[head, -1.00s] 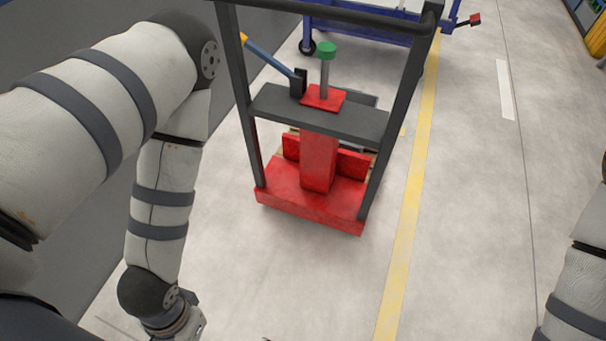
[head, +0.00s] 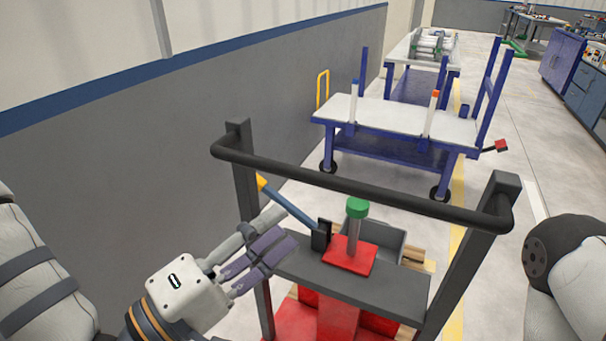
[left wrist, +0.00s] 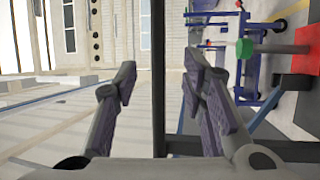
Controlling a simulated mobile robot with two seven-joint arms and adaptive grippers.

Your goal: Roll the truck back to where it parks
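The truck is a red and dark grey wheeled lift with a tall frame; its black handle bar (head: 360,185) crosses the top, and a green knob (head: 357,208) stands on its red block (head: 349,255). My left gripper (head: 268,250) is near the truck's left post, in front of it in the head view and lower in the picture than the handle. In the left wrist view its fingers (left wrist: 160,80) are apart, with a dark bar of the truck showing between them; I cannot tell whether the bar is within the fingers or beyond. My right gripper is out of view.
A blue cart with a white top (head: 390,115) stands beyond the truck, with another table behind it. A grey wall (head: 200,130) runs along the left. A yellow floor line (head: 457,245) passes right of the truck. Open floor lies at the right.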

